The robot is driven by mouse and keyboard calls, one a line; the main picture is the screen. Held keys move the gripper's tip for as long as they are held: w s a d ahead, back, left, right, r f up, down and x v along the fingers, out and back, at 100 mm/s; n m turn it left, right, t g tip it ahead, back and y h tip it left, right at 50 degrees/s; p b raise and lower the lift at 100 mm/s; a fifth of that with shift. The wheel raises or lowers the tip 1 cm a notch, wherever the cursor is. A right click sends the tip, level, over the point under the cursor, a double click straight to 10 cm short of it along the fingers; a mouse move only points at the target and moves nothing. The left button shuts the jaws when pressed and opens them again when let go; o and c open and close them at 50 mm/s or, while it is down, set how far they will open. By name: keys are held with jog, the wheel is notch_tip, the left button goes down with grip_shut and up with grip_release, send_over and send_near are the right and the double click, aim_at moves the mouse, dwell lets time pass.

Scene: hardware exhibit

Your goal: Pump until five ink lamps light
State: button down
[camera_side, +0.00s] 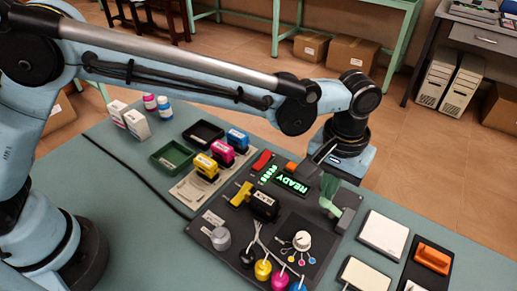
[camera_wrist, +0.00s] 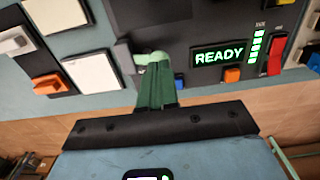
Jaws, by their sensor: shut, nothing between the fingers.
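A dark control panel (camera_side: 315,225) lies on the bench. Its display (camera_side: 290,182) glows green with READY, also readable in the wrist view (camera_wrist: 219,54). Beside it a column of several small lamps (camera_wrist: 257,47) is lit green; the lamps (camera_side: 268,173) also glow in the side view. A pale green handle on a grey mount (camera_side: 347,207) stands at the panel's right edge. My gripper (camera_side: 328,203) points down beside this handle, with its green fingers shut and empty. In the wrist view the fingertips (camera_wrist: 157,66) overlap the pale handle (camera_wrist: 146,58); I cannot tell whether they touch.
A red rocker switch (camera_wrist: 275,55) and an orange button (camera_wrist: 232,75) sit near the display. White pads (camera_side: 383,232) lie to the right.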

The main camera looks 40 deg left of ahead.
jog(key=shift+r, duration=0.1)
notch_tip(320, 180, up, 7)
dwell(1.0)
jog(key=a+r+t+h, duration=0.1)
jog(key=a+r+t, duration=0.3)
jog(key=a, duration=1.5)
jog(key=s+a+f+t, duration=0.1)
jog(key=s+a, duration=0.3)
jog(key=a, duration=0.2)
jog(key=s+a+f+t+y, duration=0.1)
jog(key=s+a+f+t, duration=0.1)
jog(key=s+a, duration=0.3)
jog(key=shift+a+f, duration=0.3)
jog(key=shift+a, duration=0.95)
